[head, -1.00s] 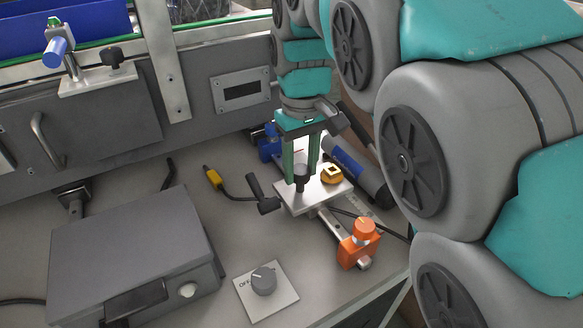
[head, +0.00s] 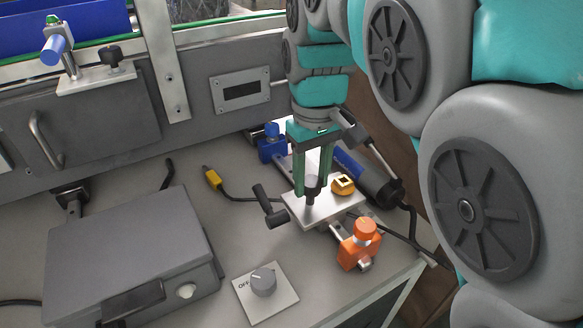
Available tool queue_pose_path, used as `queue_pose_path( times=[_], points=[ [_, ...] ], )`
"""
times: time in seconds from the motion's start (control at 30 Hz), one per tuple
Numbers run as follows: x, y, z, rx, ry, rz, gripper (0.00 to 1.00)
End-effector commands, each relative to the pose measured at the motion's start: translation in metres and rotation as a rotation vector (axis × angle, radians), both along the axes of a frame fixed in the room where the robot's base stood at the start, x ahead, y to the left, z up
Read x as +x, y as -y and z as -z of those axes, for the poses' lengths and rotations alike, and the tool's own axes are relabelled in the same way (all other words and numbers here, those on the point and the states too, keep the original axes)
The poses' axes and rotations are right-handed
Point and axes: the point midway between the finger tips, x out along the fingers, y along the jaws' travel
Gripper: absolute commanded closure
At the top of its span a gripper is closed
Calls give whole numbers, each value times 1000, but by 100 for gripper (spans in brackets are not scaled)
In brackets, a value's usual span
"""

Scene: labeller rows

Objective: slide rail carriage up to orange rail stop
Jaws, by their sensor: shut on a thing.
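The rail carriage (head: 306,212) is a light metal plate with a dark upright knob (head: 312,186) and a yellow square-holed piece (head: 343,184) on top. It sits on a rail running from a blue rail stop (head: 271,145) at the back to the orange rail stop (head: 359,246) at the front. My gripper (head: 313,186) points down with its green fingers shut on the dark knob. The carriage's front edge is close to the orange stop, with a short piece of rail showing between them. The rail under the carriage is hidden.
A black-handled lever (head: 270,206) stands at the carriage's left. A dark cylindrical tool (head: 372,182) lies to the right. The bench's front right edge is near the orange stop.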

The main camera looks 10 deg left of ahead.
Motion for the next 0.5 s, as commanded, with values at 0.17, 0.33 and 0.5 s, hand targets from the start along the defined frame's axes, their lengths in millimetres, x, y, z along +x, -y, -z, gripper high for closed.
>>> queue_pose_path(
  times=[0.17,0.33,0.5],
  points=[
    [-6,5,1,-2,-4,0,100],
    [-11,8,1,-2,-4,0,100],
    [-16,12,0,-2,-3,0,100]
  ],
)
